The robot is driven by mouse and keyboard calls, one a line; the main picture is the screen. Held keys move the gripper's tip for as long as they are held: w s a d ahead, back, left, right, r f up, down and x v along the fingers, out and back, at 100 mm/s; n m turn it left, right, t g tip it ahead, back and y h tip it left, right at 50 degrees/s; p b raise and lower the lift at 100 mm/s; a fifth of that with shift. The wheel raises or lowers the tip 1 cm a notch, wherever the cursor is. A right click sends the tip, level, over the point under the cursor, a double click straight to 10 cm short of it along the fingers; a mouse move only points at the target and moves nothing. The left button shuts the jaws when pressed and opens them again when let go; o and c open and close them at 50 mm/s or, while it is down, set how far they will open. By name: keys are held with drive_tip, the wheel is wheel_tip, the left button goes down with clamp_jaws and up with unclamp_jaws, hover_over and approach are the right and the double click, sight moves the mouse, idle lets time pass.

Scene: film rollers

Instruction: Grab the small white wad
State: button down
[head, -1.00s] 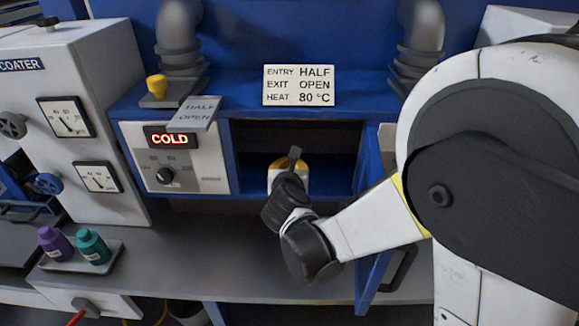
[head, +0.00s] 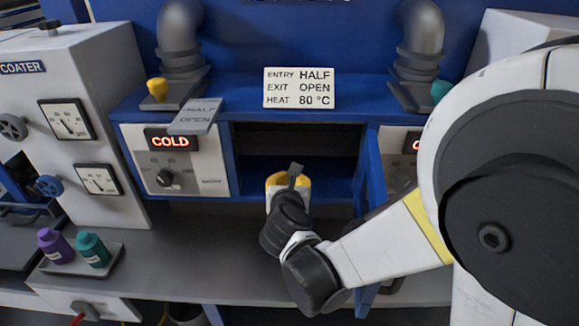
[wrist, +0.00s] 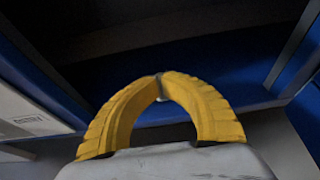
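My gripper (wrist: 160,84) has yellow curved fingers that meet in an arch in the wrist view. A small whitish bit, which looks like the white wad (wrist: 164,98), shows between the fingertips; only a little of it is visible. In the head view my gripper (head: 288,181) is at the mouth of the open dark compartment in the blue cabinet, pointing into it. The wad cannot be made out in the head view, hidden by my wrist and gripper.
The compartment's blue door (head: 372,190) stands open on the right, close to my forearm. A control panel reading COLD (head: 172,160) is left of the opening. Purple (head: 54,245) and teal bottles (head: 93,249) stand on a tray at the left. The grey counter (head: 210,255) is mostly clear.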

drive_tip(key=shift+w+r+p, duration=0.3)
drive_tip(key=shift+r+p, duration=0.2)
drive_tip(key=shift+a, duration=0.1)
